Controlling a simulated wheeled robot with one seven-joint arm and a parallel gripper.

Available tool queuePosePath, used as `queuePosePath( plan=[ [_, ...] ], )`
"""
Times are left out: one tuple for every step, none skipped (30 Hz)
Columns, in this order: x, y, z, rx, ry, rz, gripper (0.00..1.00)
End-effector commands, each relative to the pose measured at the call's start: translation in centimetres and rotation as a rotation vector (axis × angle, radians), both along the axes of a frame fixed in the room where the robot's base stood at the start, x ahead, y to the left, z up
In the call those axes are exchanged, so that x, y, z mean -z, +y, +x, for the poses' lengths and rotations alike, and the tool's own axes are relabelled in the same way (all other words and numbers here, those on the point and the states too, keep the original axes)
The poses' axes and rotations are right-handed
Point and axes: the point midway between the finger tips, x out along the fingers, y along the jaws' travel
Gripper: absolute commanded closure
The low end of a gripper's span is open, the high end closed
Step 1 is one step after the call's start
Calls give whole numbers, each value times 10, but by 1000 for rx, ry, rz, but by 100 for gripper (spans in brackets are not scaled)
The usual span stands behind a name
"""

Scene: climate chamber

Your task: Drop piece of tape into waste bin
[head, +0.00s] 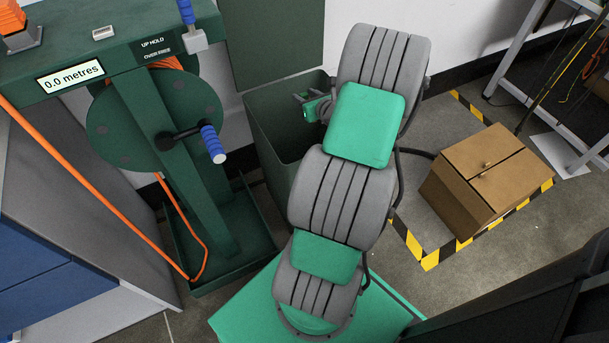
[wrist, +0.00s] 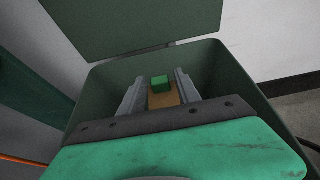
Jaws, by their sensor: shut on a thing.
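The dark green waste bin (head: 262,137) stands left of my arm in the head view, its lid (head: 275,45) raised against the wall. Its rim and walls (wrist: 240,80) surround my gripper in the wrist view. My gripper (wrist: 160,86) is over the bin's opening, fingers pointing in toward the far wall. It is shut on a small piece, the piece of tape (wrist: 165,99), tan with a bright green block at its far end. In the head view my gripper (head: 307,104) is partly hidden by my arm, and the tape's tan part cannot be made out.
A green winch stand (head: 205,150) with a blue-handled crank and orange cable is close left of the bin. A cardboard box (head: 485,185) sits on the floor at right inside yellow-black tape. A metal-legged table (head: 520,40) stands beyond it.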

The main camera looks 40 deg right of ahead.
Motion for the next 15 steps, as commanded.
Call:
queuePosePath(
  plan=[
    [-1,0,0,0,0,0,60],
    [0,0,0,-1,0,0,57],
    [0,0,0,-1,0,0,54],
    [0,0,0,-1,0,0,52],
    [0,1,0,-1,0,0,49],
    [0,1,0,-1,0,0,46],
    [0,1,0,-1,0,0,43],
    [0,1,0,-1,0,0,41],
    [0,1,0,-1,0,0,38],
    [0,1,0,-1,0,0,35],
    [0,1,0,-1,0,0,35],
    [0,1,0,-1,0,0,35],
    [0,1,0,-1,0,0,35],
    [0,1,0,-1,0,0,35],
    [0,1,0,-1,0,0,35]
  ],
)
